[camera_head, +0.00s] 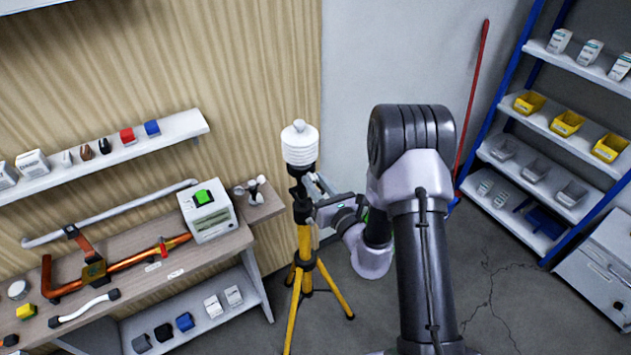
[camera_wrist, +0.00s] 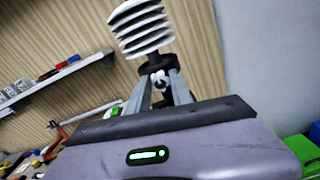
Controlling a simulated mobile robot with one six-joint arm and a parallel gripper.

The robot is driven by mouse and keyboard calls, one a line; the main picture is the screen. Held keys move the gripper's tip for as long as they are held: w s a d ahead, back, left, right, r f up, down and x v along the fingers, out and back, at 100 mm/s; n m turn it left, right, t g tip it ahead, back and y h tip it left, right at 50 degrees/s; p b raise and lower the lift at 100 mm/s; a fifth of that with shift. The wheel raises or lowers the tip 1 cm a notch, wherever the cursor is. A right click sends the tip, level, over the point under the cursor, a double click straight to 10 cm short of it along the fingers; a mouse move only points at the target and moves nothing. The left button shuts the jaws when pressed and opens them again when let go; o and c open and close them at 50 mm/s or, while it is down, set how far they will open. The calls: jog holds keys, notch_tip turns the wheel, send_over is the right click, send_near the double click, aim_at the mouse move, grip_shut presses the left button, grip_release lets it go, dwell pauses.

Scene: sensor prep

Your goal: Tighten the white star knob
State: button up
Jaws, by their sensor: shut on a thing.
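The white star knob (camera_wrist: 160,79) shows small in the wrist view, on the black mount just below the white louvered sensor (camera_wrist: 142,28). My gripper (camera_wrist: 161,87) has its two grey fingers on either side of the knob, shut on it. In the head view the sensor (camera_head: 300,146) stands upright on a yellow tripod (camera_head: 304,245). My gripper (camera_head: 312,190) reaches the black mount from the right there. The knob cannot be made out in the head view; the fingers and mount cover that spot.
A workbench (camera_head: 145,268) with pipes and a white box with a green screen (camera_head: 208,209) is left of the tripod. A wall shelf (camera_head: 100,160) hangs above it. A blue-framed rack (camera_head: 555,165) with bins stands at the right. The floor between is clear.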

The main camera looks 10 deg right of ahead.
grip_shut()
